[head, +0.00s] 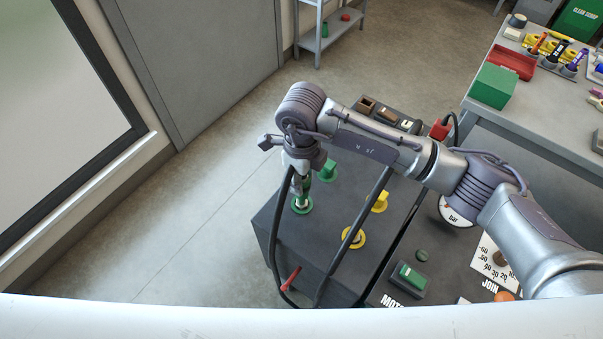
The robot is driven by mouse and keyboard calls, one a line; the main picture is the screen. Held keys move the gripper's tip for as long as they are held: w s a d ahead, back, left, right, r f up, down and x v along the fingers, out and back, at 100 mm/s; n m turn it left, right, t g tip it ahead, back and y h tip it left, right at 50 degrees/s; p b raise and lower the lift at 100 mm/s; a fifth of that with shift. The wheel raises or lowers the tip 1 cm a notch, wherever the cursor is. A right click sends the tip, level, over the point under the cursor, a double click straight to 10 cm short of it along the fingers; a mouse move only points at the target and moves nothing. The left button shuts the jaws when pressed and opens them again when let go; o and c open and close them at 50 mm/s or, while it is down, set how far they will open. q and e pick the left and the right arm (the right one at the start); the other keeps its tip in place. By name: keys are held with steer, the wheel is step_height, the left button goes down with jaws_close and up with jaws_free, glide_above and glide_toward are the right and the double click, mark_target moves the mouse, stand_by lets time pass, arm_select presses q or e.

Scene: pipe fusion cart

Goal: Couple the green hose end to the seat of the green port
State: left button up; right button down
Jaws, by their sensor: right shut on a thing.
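My right gripper (300,184) reaches in from the right and points down over the dark cart box. It is shut on the green hose end (301,200), of which only a little green shows below the fingers. The green port (305,211) is a green ring on the box top, directly under the hose end. The hose end looks upright and in line with the ring; I cannot tell whether it touches the seat. A black hose (274,232) hangs from the gripper down the box's left side. My left gripper is not in view.
A green part (328,170) stands behind the port. A yellow port (353,238) and a yellow part (380,202) are to the right. Another dark hose crosses the box top, and a red piece (290,279) is at the front left. A workbench (455,100) stands right; floor left is clear.

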steer(key=shift+f+b, duration=1.8)
steer(key=shift+f, duration=0.15)
steer(key=c, duration=0.7)
jaws_free()
steer(key=shift+w+r, duration=0.1)
steer(key=shift+r, duration=0.3)
step_height(320, 180, up, 11)
steer(key=shift+r, duration=0.15)
